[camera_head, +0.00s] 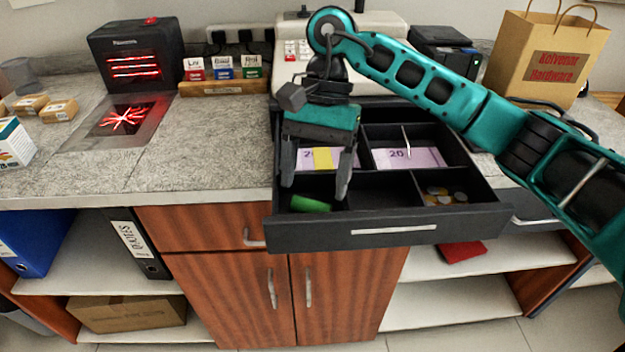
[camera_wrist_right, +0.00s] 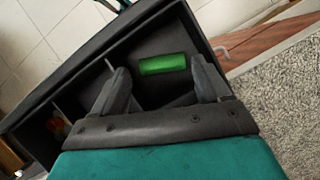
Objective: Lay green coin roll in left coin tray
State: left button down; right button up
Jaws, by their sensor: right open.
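The green coin roll (camera_head: 310,204) lies on its side in the front left compartment of the open cash drawer (camera_head: 390,232). It also shows in the right wrist view (camera_wrist_right: 163,64), lying on the dark compartment floor between and beyond the fingertips. That compartment is the left coin tray (camera_head: 333,191). My right gripper (camera_head: 316,194) hangs over the tray, fingers pointing down, open and empty. In the right wrist view its fingers (camera_wrist_right: 162,78) stand apart on both sides of the roll, not visibly touching it. My left gripper is not in view.
Loose coins (camera_head: 445,196) lie in the front right compartment. Banknotes (camera_head: 408,158) fill the compartments behind. A scanner (camera_head: 139,55), small labelled boxes (camera_head: 222,68) and a paper bag (camera_head: 548,55) stand on the counter. The counter left of the drawer is mostly clear.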

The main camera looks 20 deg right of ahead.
jog(key=v, duration=1)
jog(key=shift+p, duration=0.3)
jog(key=shift+r, duration=0.1)
